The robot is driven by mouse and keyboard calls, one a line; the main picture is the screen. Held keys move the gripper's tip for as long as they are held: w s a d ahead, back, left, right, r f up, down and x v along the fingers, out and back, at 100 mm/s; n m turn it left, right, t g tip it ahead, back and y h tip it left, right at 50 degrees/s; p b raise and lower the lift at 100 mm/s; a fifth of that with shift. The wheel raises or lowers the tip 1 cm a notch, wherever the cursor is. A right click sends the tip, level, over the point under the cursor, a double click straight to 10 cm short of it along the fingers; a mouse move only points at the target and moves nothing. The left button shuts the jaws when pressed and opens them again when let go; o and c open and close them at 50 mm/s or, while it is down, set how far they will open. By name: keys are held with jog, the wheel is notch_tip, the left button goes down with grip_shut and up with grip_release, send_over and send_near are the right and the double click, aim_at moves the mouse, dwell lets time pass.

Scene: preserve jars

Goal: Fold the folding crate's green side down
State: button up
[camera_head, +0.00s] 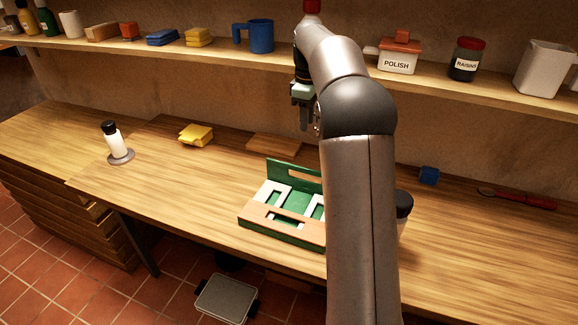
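The folding crate (243,220) lies on the worktop, left of my arm, its right end hidden behind the arm. Its green side (285,170), with a long slot, stands up along the back edge. White panels (270,193) and an orange-brown panel (287,224) lie flat inside, the orange-brown one along the front. Green floor shows between them. My gripper (306,122) is raised above and behind the crate, fingers pointing down, apart from the green side. It is partly hidden by my arm, and its finger gap is not clear.
A wooden board (274,144) lies behind the crate. A dark-lidded jar (403,205) is partly hidden by my arm. A shelf (215,50) with jars and blocks runs above.

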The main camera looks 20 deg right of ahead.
aim_at(305, 168)
notch_tip(305, 168, down, 16)
jog(key=shift+b, duration=0.3)
grip_shut()
